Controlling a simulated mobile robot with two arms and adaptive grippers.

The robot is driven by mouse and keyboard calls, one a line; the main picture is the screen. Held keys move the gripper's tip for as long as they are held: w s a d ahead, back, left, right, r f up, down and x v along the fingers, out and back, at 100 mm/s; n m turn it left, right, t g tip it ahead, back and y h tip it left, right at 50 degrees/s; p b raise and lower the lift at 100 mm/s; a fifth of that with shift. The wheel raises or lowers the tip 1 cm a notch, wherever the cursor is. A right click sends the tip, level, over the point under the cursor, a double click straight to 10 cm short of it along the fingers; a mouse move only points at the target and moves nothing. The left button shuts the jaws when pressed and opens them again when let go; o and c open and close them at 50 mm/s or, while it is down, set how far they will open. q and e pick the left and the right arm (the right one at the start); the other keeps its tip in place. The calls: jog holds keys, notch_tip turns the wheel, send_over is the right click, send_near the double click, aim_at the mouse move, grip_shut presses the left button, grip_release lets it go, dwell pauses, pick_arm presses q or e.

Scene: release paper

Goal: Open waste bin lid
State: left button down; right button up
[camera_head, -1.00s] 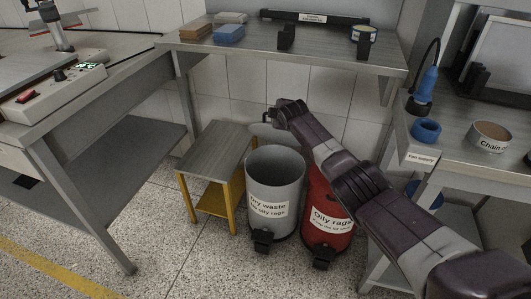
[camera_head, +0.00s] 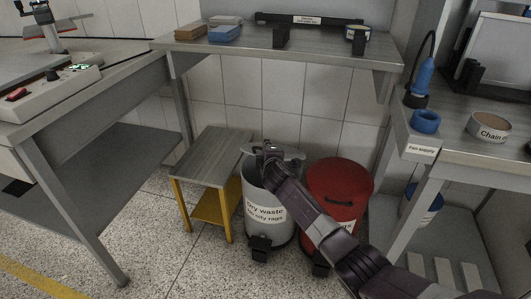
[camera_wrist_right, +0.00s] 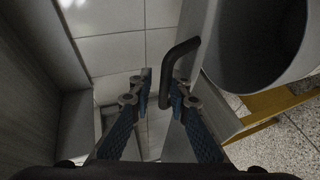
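The grey waste bin (camera_head: 264,229), labelled for dry waste, stands on the floor beside the red bin (camera_head: 335,191), labelled for oily rags. The red bin's lid is down. The grey lid (camera_head: 289,153) of the grey bin shows at its back rim, partly hidden by my right arm. My right gripper (camera_head: 268,149) reaches over the grey bin. In the right wrist view its two fingers (camera_wrist_right: 162,88) are apart, with a black bent handle (camera_wrist_right: 181,49) between or just beyond their tips. Contact is unclear. The bin's dark opening (camera_wrist_right: 262,38) is at right. My left gripper is out of view.
A small yellow-legged stool (camera_head: 213,153) stands left of the grey bin. A grey table (camera_head: 366,55) is above and behind the bins. A workbench (camera_head: 95,82) is at left and a fan supply bench (camera_head: 450,131) at right. Floor in front is clear.

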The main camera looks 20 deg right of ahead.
dwell(0.3)
jog(key=shift+s+a+r+p, duration=0.15)
jog(key=shift+s+r+p, duration=0.15)
jog(key=shift+p, duration=0.3)
jog(key=p+v, duration=0.7)
jog(key=v, duration=0.1)
jog(key=shift+s+f, duration=0.2)
jog(key=shift+s, duration=0.05)
dwell(0.3)
